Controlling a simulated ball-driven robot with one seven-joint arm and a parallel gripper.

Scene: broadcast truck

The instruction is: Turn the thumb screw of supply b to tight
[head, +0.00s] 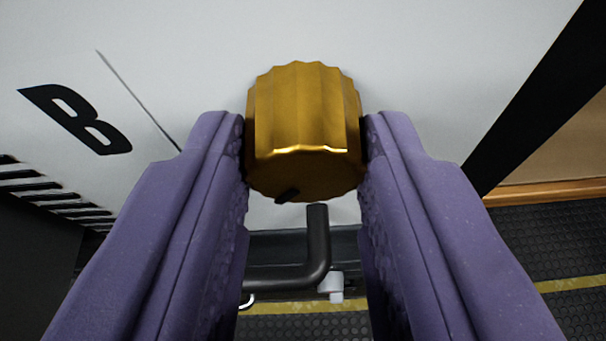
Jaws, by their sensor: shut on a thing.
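The thumb screw (303,115) is a gold, ridged knob standing out from a pale panel (200,60). A black mark (287,196) shows on the lower edge of its front face, a little left of centre. A black letter B (76,119) is on the panel to the left. My gripper (305,140) has two purple fingers, one against each side of the knob, and is shut on it. The knob hides its own shaft and the panel behind it.
A black bent handle (317,250) lies just below the knob, between my fingers. Vent slots (45,195) are at the lower left. A black strip (530,100) edges the panel at the right. Dark ribbed floor with a yellow line (570,284) shows below.

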